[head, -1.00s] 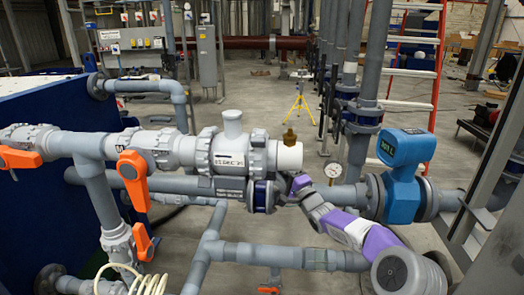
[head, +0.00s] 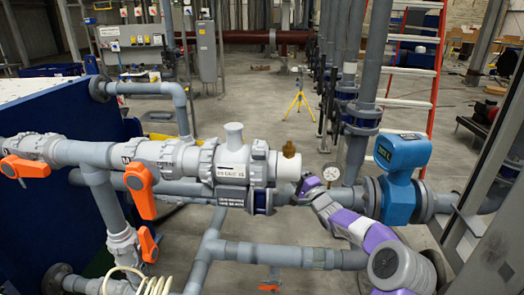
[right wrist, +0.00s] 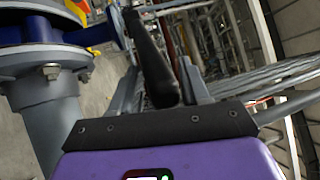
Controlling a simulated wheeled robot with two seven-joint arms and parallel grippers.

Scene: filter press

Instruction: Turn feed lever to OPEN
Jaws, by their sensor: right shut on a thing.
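A black lever handle (right wrist: 150,60) runs down between the fingers of my right gripper (right wrist: 160,72) in the right wrist view. The gripper is shut on it. In the head view my right gripper (head: 307,187) is beside the dark blue valve (head: 261,199) below the white pipe's open-looking end, just left of the round gauge. The lever itself is mostly hidden there by the gripper. The blue valve body (right wrist: 45,32) and a grey flange fill the upper left of the wrist view. I cannot read any OPEN mark. My left gripper is not in view.
Orange-handled valves (head: 140,190) stand at the left. The round gauge (head: 331,174) is close to my right gripper, and a blue flow meter (head: 403,160) stands to its right. A brass fitting (head: 289,149) tops the white pipe. Grey pipes run below.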

